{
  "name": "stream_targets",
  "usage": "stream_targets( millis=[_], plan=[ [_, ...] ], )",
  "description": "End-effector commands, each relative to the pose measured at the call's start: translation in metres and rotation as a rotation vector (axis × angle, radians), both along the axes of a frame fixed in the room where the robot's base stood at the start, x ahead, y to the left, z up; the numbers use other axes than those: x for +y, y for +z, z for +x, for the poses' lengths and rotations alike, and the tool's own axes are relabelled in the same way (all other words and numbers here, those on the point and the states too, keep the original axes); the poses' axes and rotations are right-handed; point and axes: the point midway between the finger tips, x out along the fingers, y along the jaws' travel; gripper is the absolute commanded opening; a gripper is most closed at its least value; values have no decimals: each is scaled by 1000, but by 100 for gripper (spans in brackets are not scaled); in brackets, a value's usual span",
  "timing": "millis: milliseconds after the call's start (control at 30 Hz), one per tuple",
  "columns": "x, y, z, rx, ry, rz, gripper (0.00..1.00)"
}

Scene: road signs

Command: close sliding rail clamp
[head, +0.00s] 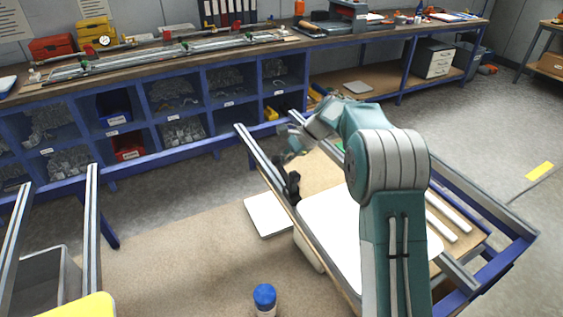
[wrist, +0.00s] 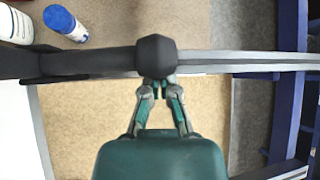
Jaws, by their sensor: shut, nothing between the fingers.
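The sliding clamp (head: 292,186) is a black piece on a long grey metal rail (head: 263,160) in the head view. In the wrist view its dark arm and rounded black knob (wrist: 156,55) lie along the rail (wrist: 240,60). My gripper (wrist: 159,84) is shut and empty, with its fingertips close to the knob's lower edge. I cannot tell whether they touch it. In the head view my gripper (head: 290,150) is small beside the rail, just above the clamp, and partly hard to make out.
A white panel (head: 330,228) lies between the rails, partly behind my arm. A blue-capped bottle (head: 265,298) and a white plate (head: 267,215) are left of the rail. A blue shelf bench (head: 190,95) stands behind. Blue frame bars (head: 495,280) are at right.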

Motion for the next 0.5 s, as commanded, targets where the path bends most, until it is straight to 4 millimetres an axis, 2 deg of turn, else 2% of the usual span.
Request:
stream_targets(
  millis=[500],
  plan=[
    [-1,9,-2,-82,0,34,0]
  ],
)
